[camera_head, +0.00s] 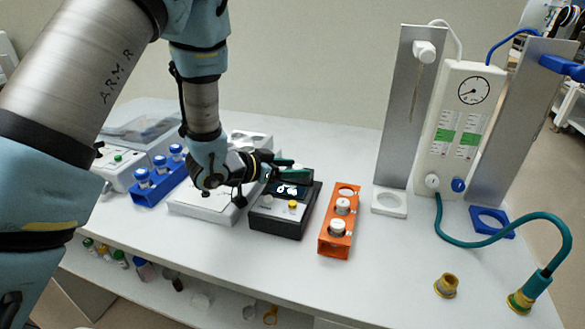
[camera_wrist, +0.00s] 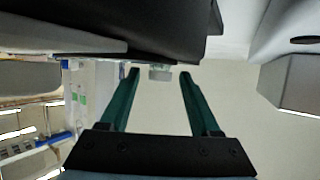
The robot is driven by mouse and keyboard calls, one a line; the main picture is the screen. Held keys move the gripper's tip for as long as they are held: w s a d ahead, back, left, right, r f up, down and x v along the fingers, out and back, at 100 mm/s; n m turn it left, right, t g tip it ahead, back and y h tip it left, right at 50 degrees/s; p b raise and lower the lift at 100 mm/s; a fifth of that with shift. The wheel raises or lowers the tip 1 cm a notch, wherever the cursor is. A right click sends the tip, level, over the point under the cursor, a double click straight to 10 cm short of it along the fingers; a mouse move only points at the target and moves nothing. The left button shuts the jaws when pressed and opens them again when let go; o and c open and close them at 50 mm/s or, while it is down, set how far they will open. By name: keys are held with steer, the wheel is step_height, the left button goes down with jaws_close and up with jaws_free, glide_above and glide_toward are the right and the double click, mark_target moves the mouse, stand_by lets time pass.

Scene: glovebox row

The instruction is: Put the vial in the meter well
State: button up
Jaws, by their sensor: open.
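The black meter (camera_head: 284,212) stands on the bench with a lit display and a yellow button. My gripper (camera_head: 302,168) is at the meter's far top edge, its green fingers level and open. In the wrist view, my gripper (camera_wrist: 160,75) shows two spread green fingers. A small pale, clear piece (camera_wrist: 160,72) shows between the fingertips, against the dark meter body (camera_wrist: 110,25). It looks like part of a vial, but I cannot tell how deep it sits. The well is hidden in the head view. The orange rack (camera_head: 326,248) holds two white-capped vials (camera_head: 337,228).
A blue rack (camera_head: 158,190) with blue-capped vials and a white balance (camera_head: 200,205) stand left of the meter. A gauge panel (camera_head: 455,130), a green hose (camera_head: 490,243) and brass fittings (camera_head: 446,286) are at right. The bench front is clear between rack and fittings.

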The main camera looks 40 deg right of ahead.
steer(key=shift+r, duration=0.25)
steer(key=b+v, duration=0.2)
steer(key=v, duration=1)
